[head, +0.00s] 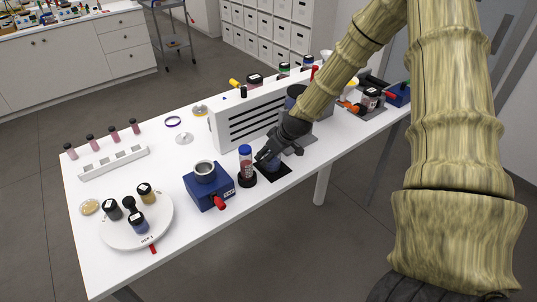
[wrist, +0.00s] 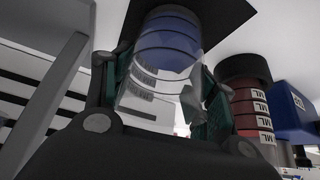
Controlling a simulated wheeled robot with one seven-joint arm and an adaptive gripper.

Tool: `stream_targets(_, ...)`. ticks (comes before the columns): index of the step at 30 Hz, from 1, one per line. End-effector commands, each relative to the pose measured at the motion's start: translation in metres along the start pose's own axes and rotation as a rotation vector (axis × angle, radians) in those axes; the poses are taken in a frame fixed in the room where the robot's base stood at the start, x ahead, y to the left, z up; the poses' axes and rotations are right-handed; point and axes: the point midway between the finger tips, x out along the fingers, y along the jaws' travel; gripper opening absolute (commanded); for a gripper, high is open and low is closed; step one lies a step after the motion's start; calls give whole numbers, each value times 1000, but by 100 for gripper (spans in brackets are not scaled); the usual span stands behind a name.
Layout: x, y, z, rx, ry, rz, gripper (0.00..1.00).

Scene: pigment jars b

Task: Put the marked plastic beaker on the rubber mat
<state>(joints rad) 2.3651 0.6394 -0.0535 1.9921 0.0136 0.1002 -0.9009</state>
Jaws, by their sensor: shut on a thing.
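The marked plastic beaker (wrist: 155,95) is clear, with printed markings and blue contents towards its base. My gripper (wrist: 160,88) is shut on it, a finger on each side. In the head view, my gripper (head: 267,160) comes down over the table's front part and hides much of the beaker (head: 274,166). The black square rubber mat (head: 285,172) lies under the beaker's base in that view. The mat also shows behind the base in the wrist view (wrist: 232,14). I cannot tell whether the base touches it.
A blue-capped red bottle (head: 246,162) in a dark round base stands close left of my gripper. A blue device (head: 208,190) is further left. A white slotted panel (head: 248,120) stands close behind. A round white turntable (head: 120,232) holds several jars. The table's front edge is near.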

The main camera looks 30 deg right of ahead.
Motion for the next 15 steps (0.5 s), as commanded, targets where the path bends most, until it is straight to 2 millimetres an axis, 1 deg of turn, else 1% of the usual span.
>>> stream_targets(1,2,0,1,0,0,0,29)
stream_targets(2,1,0,1,0,0,0,61)
stream_targets(3,1,0,1,0,0,0,68)
stream_targets(5,1,0,1,0,0,0,78)
stream_targets(15,0,0,0,0,0,0,78)
